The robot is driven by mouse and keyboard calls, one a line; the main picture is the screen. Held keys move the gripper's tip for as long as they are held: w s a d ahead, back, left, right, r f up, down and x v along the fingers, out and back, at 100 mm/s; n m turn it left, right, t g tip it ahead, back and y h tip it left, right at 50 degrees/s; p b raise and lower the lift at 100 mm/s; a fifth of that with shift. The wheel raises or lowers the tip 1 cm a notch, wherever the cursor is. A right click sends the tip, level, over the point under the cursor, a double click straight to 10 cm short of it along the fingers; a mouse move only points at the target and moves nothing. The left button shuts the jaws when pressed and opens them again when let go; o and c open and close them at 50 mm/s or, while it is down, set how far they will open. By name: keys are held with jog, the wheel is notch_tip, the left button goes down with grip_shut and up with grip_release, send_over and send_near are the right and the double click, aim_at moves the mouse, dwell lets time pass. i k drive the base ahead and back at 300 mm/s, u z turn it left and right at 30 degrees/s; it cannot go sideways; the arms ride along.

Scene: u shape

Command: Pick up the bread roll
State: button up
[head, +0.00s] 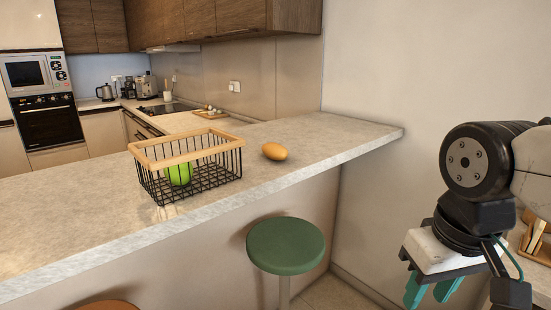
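The bread roll (274,151) is a small golden-brown oval lying on the pale stone counter (330,142), just right of a wire basket. My gripper (432,291) is at the lower right, beyond the counter's end and lower than its top. Its two teal fingers point down and stand apart, with nothing seen between them. It is well away from the roll and touches nothing that I can see. The roll is in full view.
A green stool (286,245) stands below the counter's front edge. A wall rises behind the counter's right end. The counter right of the roll is clear.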

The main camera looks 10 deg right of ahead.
aim_at(273, 150)
jog(key=k, duration=1.2)
jog(key=u, duration=0.65)
jog(key=i, duration=1.7)
jog(key=z, duration=0.25)
